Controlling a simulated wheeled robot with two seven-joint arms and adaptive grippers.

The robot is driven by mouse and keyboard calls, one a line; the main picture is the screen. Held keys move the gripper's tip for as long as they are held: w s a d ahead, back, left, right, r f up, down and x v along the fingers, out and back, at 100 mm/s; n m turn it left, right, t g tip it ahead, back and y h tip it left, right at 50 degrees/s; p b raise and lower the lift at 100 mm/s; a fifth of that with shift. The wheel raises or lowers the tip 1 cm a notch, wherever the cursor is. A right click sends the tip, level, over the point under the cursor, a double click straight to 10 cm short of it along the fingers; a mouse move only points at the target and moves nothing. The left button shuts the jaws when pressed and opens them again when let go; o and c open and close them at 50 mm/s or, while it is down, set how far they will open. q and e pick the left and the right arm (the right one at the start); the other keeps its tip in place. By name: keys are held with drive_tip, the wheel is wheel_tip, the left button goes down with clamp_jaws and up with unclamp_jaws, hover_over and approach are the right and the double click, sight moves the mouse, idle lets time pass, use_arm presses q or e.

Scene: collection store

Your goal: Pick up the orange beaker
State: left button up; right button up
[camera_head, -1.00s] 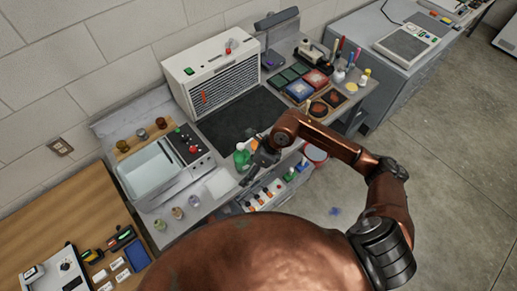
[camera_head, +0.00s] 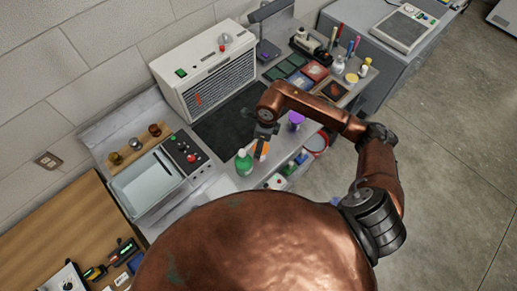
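The orange beaker (camera_head: 264,149) stands on the grey bench near its front edge, just right of a green bottle (camera_head: 243,162). My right gripper (camera_head: 259,151) is at the orange beaker, with its dark fingers pointing down and covering part of it. The view is too small to tell whether the fingers touch it or are around it, or how far they are open. My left gripper is not in view.
A purple container (camera_head: 295,120) stands right of the gripper, near my forearm. A grey water bath (camera_head: 148,183) is to the left and a white vented unit (camera_head: 205,75) behind. A dark mat (camera_head: 225,130) lies mostly clear behind the beaker.

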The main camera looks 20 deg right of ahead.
drive_tip(key=f, duration=0.1)
drive_tip(key=f+p, duration=0.1)
drive_tip(key=f, duration=0.1)
drive_tip(key=shift+s+d, duration=0.1)
drive_tip(key=shift+d, duration=0.2)
drive_tip(key=shift+w+f+p, duration=0.2)
drive_tip(key=shift+f+p, duration=0.25)
drive_tip(key=shift+f, duration=0.65)
drive_tip(key=shift+a+f, duration=0.1)
drive_tip(key=shift+f, duration=0.2)
drive_tip(key=c, duration=0.8)
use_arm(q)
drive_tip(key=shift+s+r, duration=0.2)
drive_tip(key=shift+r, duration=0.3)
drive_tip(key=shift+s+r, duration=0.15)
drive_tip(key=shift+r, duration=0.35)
use_arm(e)
drive_tip(key=c, duration=0.6)
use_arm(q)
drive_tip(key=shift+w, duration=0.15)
use_arm(e)
drive_tip(key=shift+r, duration=0.1)
drive_tip(key=shift+c, duration=0.2)
